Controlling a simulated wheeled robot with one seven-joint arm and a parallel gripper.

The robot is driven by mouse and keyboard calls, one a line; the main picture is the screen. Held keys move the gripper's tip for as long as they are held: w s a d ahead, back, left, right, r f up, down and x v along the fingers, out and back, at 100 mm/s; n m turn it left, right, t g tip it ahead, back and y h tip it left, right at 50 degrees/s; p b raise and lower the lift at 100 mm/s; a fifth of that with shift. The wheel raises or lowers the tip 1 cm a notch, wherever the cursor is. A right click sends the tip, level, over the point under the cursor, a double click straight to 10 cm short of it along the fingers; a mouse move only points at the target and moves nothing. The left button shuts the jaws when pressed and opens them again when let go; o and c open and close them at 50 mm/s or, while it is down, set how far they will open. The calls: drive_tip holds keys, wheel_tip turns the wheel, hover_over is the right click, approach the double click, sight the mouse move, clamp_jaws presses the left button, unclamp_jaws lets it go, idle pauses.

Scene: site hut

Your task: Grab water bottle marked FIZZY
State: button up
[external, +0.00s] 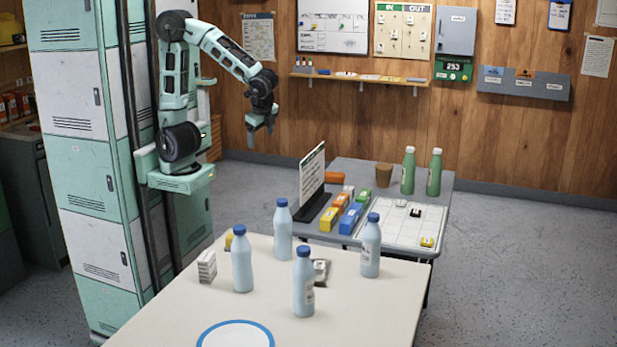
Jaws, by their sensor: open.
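Several pale blue water bottles with dark blue caps stand upright on the cream front table: one at the left (242,265), one behind it (283,235), one nearest the camera (303,288), and one at the right (370,250). Small labels show on some, but I cannot read FIZZY on any. Two green bottles, one (408,172) left of the other (434,174), stand at the back of the grey table. My gripper (262,127) is open and empty, pointing down in the air left of the grey table, well apart from all bottles.
The cream table (375,310) also bears a small white box (207,267), a dark packet (321,270) and a blue-ringed white disc (236,335). The grey table (345,168) holds an upright sign (312,175), coloured boxes and a brown cup (384,175).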

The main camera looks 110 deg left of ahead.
drive_tip(key=w+d+m+t+y+b, duration=0.4)
drive_tip(key=d+m, duration=0.4)
drive_tip(key=d, duration=0.4)
drive_tip(key=w+d+m+t+y+b, duration=0.35)
drive_tip(key=w+d+m, duration=0.35)
drive_tip(key=d, duration=0.4)
drive_tip(key=s+d+r+m+t+b, duration=0.1)
drive_tip(key=s+d+m+t, duration=0.25)
drive_tip(key=d, duration=0.45)
drive_tip(key=s+d+m+t+h+b, duration=0.1)
drive_tip(key=s+d+m+t+b, duration=0.15)
drive_tip(key=s+d+m, duration=0.4)
drive_tip(key=s+d+r+m+t+b, duration=0.15)
drive_tip(key=d+t, duration=0.25)
drive_tip(key=d, duration=0.5)
approach(247, 254)
drive_tip(key=w+a+f, duration=0.2)
drive_tip(key=w+a, duration=0.1)
drive_tip(key=a, duration=0.2)
drive_tip(key=shift+n, duration=0.35)
drive_tip(key=shift+r+x, duration=0.15)
drive_tip(key=shift+x, duration=1.15)
drive_tip(key=shift+r+x, duration=0.1)
drive_tip(key=shift+x, duration=1.2)
drive_tip(key=shift+s, duration=0.1)
